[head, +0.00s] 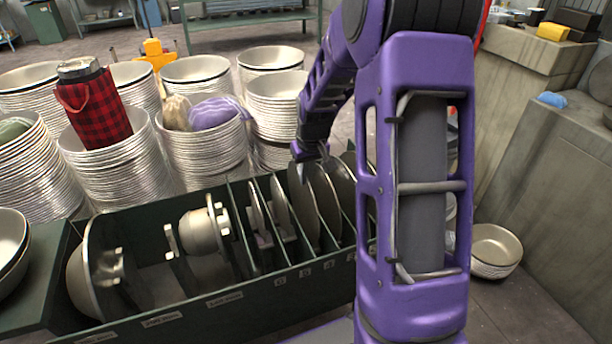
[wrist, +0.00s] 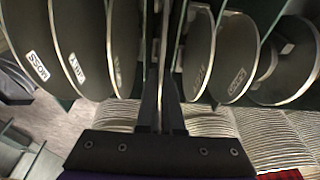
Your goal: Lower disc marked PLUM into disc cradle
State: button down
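My gripper (head: 309,155) is over the slotted right part of a dark green rack in the head view, partly hidden by my arm. In the wrist view my gripper (wrist: 161,115) has its fingers close together on a thin disc (wrist: 161,62) seen edge-on. This disc's label is hidden, so I cannot read whether it says PLUM. Discs stand on edge on both sides of it; one reads MOSS (wrist: 38,65), the other labels are hard to read. In the head view a row of grey discs (head: 280,207) stands in the narrow slots of the disc cradle (head: 300,284).
A large bowl (head: 84,283) and a smaller bowl (head: 199,233) stand on edge in the rack's left compartments. Stacks of metal bowls (head: 206,153) rise close behind it. A red checked bag (head: 98,112) sits on one stack. Slot dividers and neighbouring discs leave little side room.

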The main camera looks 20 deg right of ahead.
jog(key=shift+w+p+v, duration=0.2)
jog(key=shift+p+v, duration=0.4)
jog(key=shift+v, duration=0.2)
jog(key=shift+w+p+v, duration=0.2)
jog(key=shift+p+v, duration=0.4)
jog(key=shift+v, duration=0.25)
jog(key=shift+w+p+v, duration=0.2)
jog(key=shift+p+v, duration=0.4)
jog(key=shift+v, duration=0.2)
jog(key=shift+r, duration=0.1)
